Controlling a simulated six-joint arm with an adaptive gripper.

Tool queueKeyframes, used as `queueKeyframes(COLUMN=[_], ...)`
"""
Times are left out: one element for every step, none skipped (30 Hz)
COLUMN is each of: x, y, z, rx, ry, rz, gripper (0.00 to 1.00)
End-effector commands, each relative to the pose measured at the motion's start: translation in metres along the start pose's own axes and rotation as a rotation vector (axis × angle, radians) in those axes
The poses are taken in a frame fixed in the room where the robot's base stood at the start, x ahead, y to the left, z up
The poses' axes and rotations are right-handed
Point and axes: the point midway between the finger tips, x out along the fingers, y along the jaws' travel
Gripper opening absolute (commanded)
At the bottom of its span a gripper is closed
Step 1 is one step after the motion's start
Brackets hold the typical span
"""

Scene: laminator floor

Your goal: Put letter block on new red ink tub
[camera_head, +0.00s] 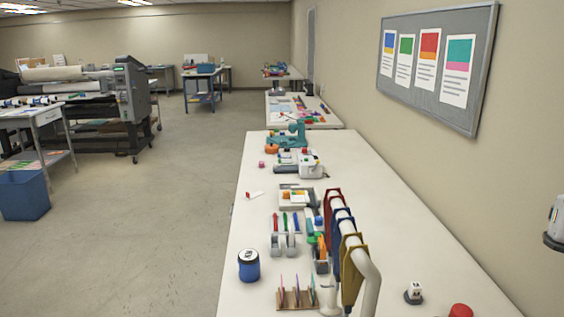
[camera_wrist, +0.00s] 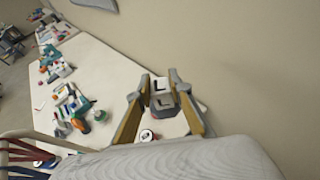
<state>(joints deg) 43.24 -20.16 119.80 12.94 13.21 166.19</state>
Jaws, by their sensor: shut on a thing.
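In the wrist view my gripper (camera_wrist: 158,88) is shut on a white letter block (camera_wrist: 161,84) with a dark L on its faces. Its tan fingers press on it from both sides. A round-topped tub with a pale label and some red (camera_wrist: 147,135) shows below the left finger, partly hidden. In the head view a red tub (camera_head: 460,311) is cut off by the bottom edge. A white block with dark marks on a dark base (camera_head: 414,291) stands left of it; I cannot tell whether it is the held one. My gripper is not clearly visible in the head view.
A blue tub (camera_head: 249,266) stands at the table's left edge. A rack with red, blue and yellow hanging pieces (camera_head: 352,272) rises from the table's near middle. Several tools crowd the table's left side. The white tabletop (camera_head: 400,235) is clear towards the wall.

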Motion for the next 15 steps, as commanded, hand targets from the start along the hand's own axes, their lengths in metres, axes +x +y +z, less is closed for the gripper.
queueKeyframes(x=[0.000,0.001,0.002,0.003,0.004,0.006,0.007,0.009,0.012,0.014,0.016,0.019,0.021,0.023,0.026], y=[0.000,0.001,0.001,0.001,0.002,0.003,0.003,0.004,0.005,0.006,0.007,0.008,0.009,0.010,0.011], z=[0.001,0.001,0.001,0.001,0.001,0.001,0.001,0.001,0.001,0.001,0.001,0.000,0.000,0.000,0.000], rx=[0.000,0.000,0.000,-0.002,-0.003,-0.002,-0.004,-0.005,-0.006,-0.007,-0.008,-0.010,-0.012,-0.013,-0.014], ry=[-0.003,-0.003,-0.003,-0.003,-0.003,-0.003,-0.003,-0.003,-0.003,-0.003,-0.002,-0.002,-0.002,-0.002,-0.002], rz=[0.001,0.002,0.003,0.004,0.006,0.008,0.011,0.013,0.016,0.019,0.023,0.027,0.030,0.033,0.038], gripper=[0.00,0.00,0.00,0.00,0.00,0.00,0.00,0.00,0.00,0.00,0.00,0.00,0.00,0.00,0.00])
